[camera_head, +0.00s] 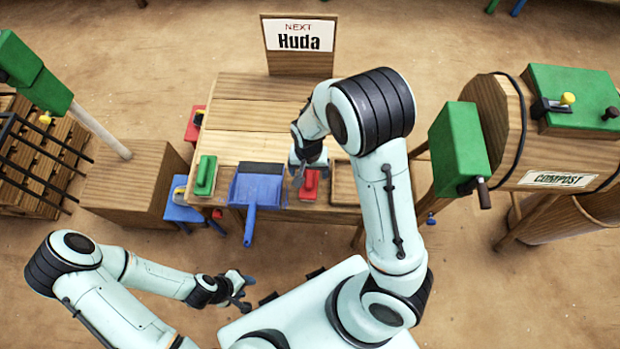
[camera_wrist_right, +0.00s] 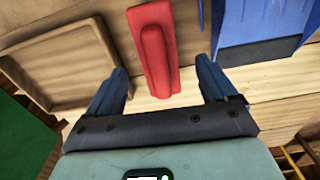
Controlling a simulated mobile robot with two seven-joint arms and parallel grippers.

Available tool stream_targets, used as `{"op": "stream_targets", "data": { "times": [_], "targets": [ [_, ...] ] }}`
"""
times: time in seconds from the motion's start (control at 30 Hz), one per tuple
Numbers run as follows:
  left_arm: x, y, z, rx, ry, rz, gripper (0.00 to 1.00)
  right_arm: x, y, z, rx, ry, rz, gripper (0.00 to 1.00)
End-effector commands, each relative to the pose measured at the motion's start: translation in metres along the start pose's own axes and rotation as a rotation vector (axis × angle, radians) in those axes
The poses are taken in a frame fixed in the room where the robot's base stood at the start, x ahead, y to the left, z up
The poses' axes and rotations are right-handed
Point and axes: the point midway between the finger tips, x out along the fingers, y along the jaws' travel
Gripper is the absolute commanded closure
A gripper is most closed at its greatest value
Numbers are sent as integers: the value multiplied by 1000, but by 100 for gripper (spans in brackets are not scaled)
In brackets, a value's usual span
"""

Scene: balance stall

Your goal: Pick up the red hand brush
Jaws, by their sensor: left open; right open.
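The red hand brush (camera_head: 311,185) lies on the wooden table, between the blue dustpan and a wooden tray. In the right wrist view the red brush (camera_wrist_right: 154,45) stands lengthwise between the two fingers, its near end just ahead of them. My right gripper (camera_wrist_right: 163,85) is open, with blue fingers on either side of the brush's line and nothing held. In the head view my right gripper (camera_head: 308,168) hangs over the brush and hides part of it. My left gripper (camera_head: 240,290) is open and empty, low in front of the table.
A blue dustpan (camera_head: 258,187) lies left of the brush, its handle over the table's front edge; a green brush (camera_head: 205,175) is further left. A wooden tray (camera_head: 344,183) sits close on the right. The table's back (camera_head: 255,105) is clear. A compost barrel (camera_head: 505,125) stands at right.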

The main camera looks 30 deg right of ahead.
Motion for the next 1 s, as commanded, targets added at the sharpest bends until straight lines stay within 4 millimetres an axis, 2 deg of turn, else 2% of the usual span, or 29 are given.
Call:
{"op": "stream_targets", "data": {
  "times": [0.17, 0.5, 0.8, 0.87, 0.9, 1.0],
  "targets": [
    [2, 0, 1, 1, -1, 0, 57, 12, 0, -1, 1, 0, 0, 15],
    [6, -3, 4, -1, -4, -1, 57, 57, 4, 0, 0, 0, 0, 15],
    [6, -3, 4, -1, -4, -1, 57, 60, 3, -1, 0, 2, -3, 15],
    [6, -3, 4, -1, -4, -1, 57, 60, 3, -1, 0, 2, -3, 34],
    [6, -3, 4, -1, -4, -1, 57, 60, 3, -1, 0, 2, -2, 47],
    [6, -3, 4, -1, -4, -1, 57, 60, 3, -1, 0, 2, -2, 76]
  ]
}}
